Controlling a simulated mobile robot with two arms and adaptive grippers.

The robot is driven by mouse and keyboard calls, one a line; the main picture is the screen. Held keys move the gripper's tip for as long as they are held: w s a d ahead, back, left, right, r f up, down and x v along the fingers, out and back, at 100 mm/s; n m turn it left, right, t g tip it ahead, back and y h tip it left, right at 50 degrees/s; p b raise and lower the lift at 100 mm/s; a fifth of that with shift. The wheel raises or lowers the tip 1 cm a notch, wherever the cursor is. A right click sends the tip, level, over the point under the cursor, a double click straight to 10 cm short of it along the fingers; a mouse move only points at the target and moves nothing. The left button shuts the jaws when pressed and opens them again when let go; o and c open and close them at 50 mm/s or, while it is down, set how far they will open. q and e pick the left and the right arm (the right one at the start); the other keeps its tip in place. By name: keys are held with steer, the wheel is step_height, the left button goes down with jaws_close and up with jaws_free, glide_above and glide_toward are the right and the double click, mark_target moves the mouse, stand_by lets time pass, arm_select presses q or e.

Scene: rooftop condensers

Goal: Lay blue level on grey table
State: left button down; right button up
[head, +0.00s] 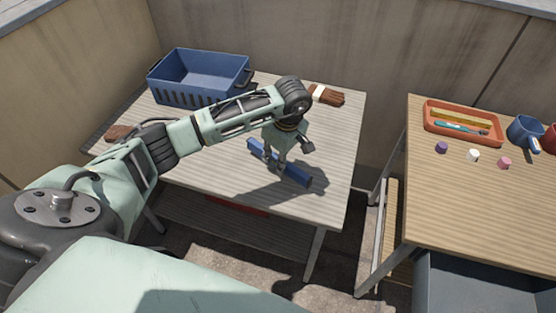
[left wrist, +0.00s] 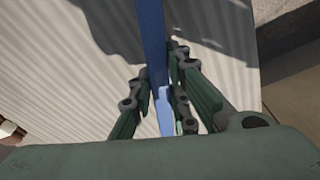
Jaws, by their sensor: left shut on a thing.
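The blue level (head: 296,175) is a long blue bar over the front right part of the grey table (head: 205,165), a ribbed pale top on metal legs. My left gripper (head: 275,164) points down and is shut on the level near its middle. In the left wrist view the level (left wrist: 153,35) runs up and away between the fingers of the gripper (left wrist: 160,82), above the ribbed top. I cannot tell whether the level touches the table. My right gripper is not in view.
A blue crate (head: 178,96) stands at the table's back left. A brown brush (head: 328,95) lies at the back right; another brown thing (head: 119,132) is at the left edge. A wooden table (head: 455,200) at right bears an orange tray (head: 430,123), a blue mug (head: 522,130) and small caps.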

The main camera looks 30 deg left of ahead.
arm_select(q)
step_height(320, 180, down, 2)
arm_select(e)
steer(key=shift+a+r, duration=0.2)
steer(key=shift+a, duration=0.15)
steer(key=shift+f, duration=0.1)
arm_select(q)
steer(key=c, duration=2.1)
jaws_free()
steer(key=shift+f, duration=0.2)
steer(key=o, duration=0.4)
steer(key=shift+o, duration=0.2)
steer(key=shift+r, duration=0.1)
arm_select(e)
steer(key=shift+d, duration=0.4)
